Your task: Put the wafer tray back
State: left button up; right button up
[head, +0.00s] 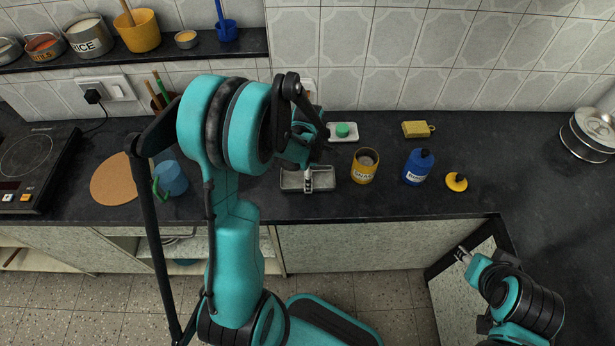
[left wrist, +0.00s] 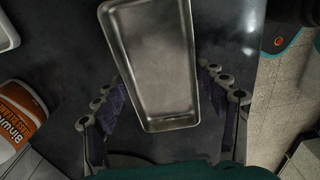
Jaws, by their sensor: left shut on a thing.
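The wafer tray is a shallow grey metal rectangular tray (head: 322,184) at the counter's front middle in the head view. It also fills the upper middle of the left wrist view (left wrist: 160,60) and looks empty. My left gripper (head: 308,184) is at the tray and shut on it; its fingers (left wrist: 165,95) show on both sides of the tray in the left wrist view. I cannot tell whether the tray touches the counter. My right gripper (head: 461,254) is away from the tray, low at the right; its finger opening is too small to tell.
A yellow can (head: 365,166), a blue bottle (head: 418,167) and a yellow-and-black item (head: 456,182) stand right of the tray. A white dish with a green item (head: 343,131) is behind. A cork mat (head: 117,180) and blue mug (head: 171,178) are left. An orange-labelled bottle (left wrist: 18,115) is near the left gripper.

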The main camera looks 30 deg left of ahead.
pick_arm(q)
jog(key=shift+f, duration=0.2)
jog(key=o, duration=1.3)
jog(key=shift+r, duration=0.1)
